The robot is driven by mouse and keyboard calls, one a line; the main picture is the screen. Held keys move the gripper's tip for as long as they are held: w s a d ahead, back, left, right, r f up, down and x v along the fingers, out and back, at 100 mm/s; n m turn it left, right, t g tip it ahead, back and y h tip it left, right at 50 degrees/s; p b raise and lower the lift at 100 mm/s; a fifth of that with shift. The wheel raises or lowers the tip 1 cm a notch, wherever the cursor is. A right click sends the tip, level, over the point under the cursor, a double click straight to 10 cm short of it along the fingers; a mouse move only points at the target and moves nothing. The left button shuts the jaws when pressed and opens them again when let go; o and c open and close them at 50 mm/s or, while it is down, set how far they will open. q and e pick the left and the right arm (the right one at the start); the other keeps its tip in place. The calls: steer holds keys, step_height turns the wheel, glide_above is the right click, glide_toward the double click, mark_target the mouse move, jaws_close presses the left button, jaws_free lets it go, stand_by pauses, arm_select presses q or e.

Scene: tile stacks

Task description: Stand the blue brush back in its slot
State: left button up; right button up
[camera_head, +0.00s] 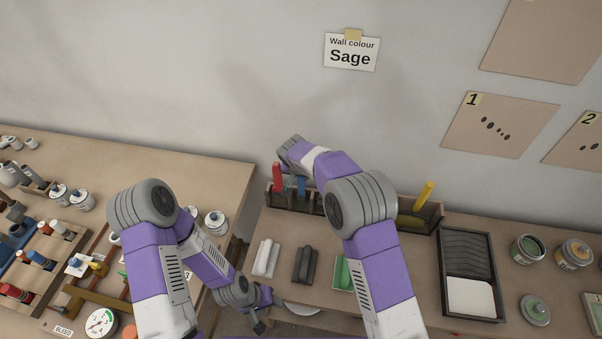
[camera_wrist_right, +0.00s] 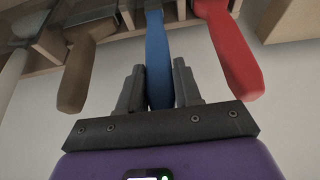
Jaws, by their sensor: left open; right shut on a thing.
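The blue brush (camera_wrist_right: 157,45) is between the fingers of my right gripper (camera_wrist_right: 159,80), which is shut on its handle. In the right wrist view its far end reaches the wooden rack (camera_wrist_right: 122,14), between a red-handled brush (camera_wrist_right: 230,50) and a brown-handled one (camera_wrist_right: 80,70). I cannot tell how deep it sits in the slot. In the head view a bit of the blue brush (camera_head: 301,186) shows by the rack (camera_head: 290,205), next to the red handle (camera_head: 277,176); my right arm hides most of that grip. My left gripper (camera_head: 263,312) is open and empty, low in front.
A yellow-handled brush (camera_head: 424,192) stands at the rack's right end. A paint tray (camera_head: 467,250) and open tins (camera_head: 528,250) are at right. A crowded second table (camera_head: 190,172) stands at left.

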steer(key=shift+f, duration=0.3)
steer(key=o, duration=1.1)
steer(key=v, duration=0.7)
steer(key=shift+s+r, duration=0.15)
steer(key=shift+r, duration=0.15)
